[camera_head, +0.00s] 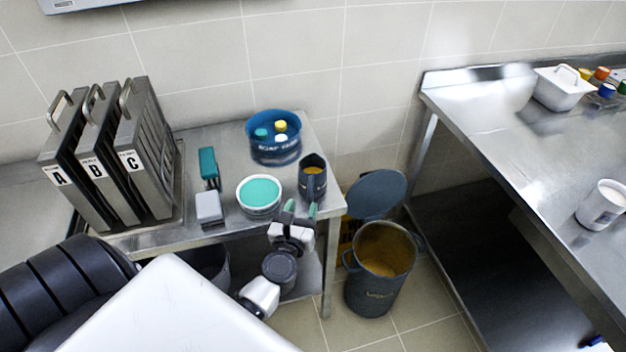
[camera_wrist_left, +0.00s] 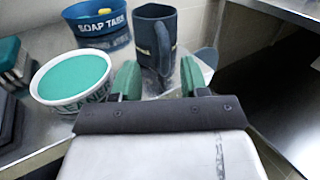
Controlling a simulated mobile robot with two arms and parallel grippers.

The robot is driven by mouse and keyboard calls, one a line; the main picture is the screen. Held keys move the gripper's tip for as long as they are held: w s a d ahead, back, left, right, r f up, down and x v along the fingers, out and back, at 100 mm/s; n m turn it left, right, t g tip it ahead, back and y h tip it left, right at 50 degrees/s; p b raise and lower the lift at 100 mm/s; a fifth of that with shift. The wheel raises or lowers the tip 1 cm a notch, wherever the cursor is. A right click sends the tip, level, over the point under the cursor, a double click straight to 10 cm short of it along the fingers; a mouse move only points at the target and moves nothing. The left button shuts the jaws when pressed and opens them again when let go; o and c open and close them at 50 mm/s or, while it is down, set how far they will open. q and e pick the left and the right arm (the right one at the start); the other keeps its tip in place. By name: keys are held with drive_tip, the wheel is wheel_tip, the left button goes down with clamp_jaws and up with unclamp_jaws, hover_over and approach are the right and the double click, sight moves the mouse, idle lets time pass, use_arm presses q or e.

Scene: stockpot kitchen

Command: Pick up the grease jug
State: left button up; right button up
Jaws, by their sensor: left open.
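The grease jug (camera_head: 313,185) is a dark grey jug with yellowish contents visible at its top. It stands upright near the right end of the steel side table. In the left wrist view the jug (camera_wrist_left: 148,35) stands ahead of the fingers, its handle facing me. My left gripper (camera_head: 301,212) is open and empty, with green-tipped fingers on the near side of the jug. In the left wrist view the fingers (camera_wrist_left: 160,82) are spread apart, and the jug's base lies beyond the gap between them. I cannot tell the exact distance. My right gripper is not in view.
A white tub of green cleaner (camera_head: 259,213) stands just left of the jug. A blue soap tabs tub (camera_head: 274,157) is behind. Filters A, B, C (camera_head: 105,160) stand at left. A grey bin (camera_head: 373,295) with brownish contents stands on the floor beside the table.

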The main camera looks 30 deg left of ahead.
sight(309, 193)
use_arm(q)
drive_tip(key=x, duration=0.1)
drive_tip(key=p+x, duration=0.1)
drive_tip(key=x, duration=0.3)
drive_tip(key=shift+d+r+p, duration=0.2)
drive_tip(key=shift+r+p, duration=0.1)
drive_tip(key=shift+w+a+f, duration=0.1)
drive_tip(key=shift+w+a, duration=0.05)
drive_tip(key=shift+w, duration=0.35)
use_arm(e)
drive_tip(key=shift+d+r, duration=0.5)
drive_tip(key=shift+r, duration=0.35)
use_arm(q)
drive_tip(key=shift+s, duration=0.1)
drive_tip(key=shift+c, duration=1.2)
clamp_jaws()
